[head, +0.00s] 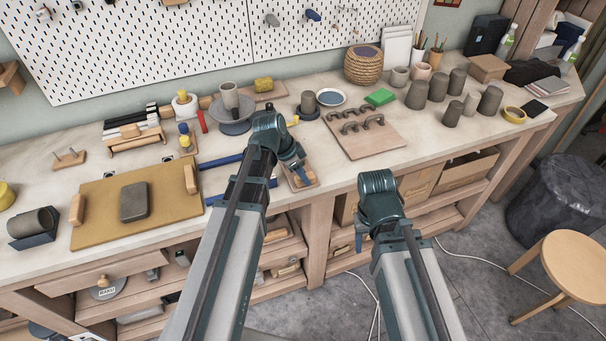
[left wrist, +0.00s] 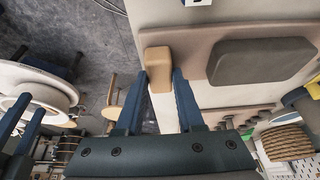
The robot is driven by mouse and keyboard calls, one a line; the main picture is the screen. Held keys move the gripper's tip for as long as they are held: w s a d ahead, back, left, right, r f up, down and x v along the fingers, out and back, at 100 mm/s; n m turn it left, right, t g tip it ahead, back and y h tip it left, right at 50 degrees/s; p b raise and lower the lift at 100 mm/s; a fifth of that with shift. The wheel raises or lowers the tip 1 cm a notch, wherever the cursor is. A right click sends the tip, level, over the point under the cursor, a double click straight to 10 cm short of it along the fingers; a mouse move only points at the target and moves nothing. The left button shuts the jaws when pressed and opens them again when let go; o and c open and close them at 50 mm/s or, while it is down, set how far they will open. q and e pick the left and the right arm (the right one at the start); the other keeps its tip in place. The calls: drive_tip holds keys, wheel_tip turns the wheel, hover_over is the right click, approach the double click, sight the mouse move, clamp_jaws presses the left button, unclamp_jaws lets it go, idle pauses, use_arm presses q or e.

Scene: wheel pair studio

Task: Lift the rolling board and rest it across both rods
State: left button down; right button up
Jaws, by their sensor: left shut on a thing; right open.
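A wide tan board (head: 105,202) with a wooden handle at each end and a grey slab (head: 134,202) on top lies at the left of the bench. Two blue rods (head: 220,161) lie right of it, partly behind my left arm. My left gripper (head: 303,173) is right of the rods. In the left wrist view it is shut on a wooden handle (left wrist: 158,62) beside a narrow board carrying a dark slab (left wrist: 262,60). I cannot tell whether that board is off the bench. My right gripper (head: 359,238) is open and empty, in front of the bench edge.
A board with several clay handles (head: 365,142) lies right of my left gripper. A rope basket (head: 363,65) and several grey cups (head: 437,87) stand further back. Tools and a grey wheel (head: 232,118) stand behind the rods. A stool (head: 572,268) is on the floor.

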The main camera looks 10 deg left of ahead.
use_arm(q)
drive_tip(key=shift+r, duration=0.25)
drive_tip(key=shift+r+p, duration=0.35)
drive_tip(key=shift+p, duration=0.2)
drive_tip(key=shift+r+p, duration=1.05)
drive_tip(key=shift+p, duration=0.05)
drive_tip(key=shift+r+p, duration=0.65)
drive_tip(key=shift+r, duration=0.05)
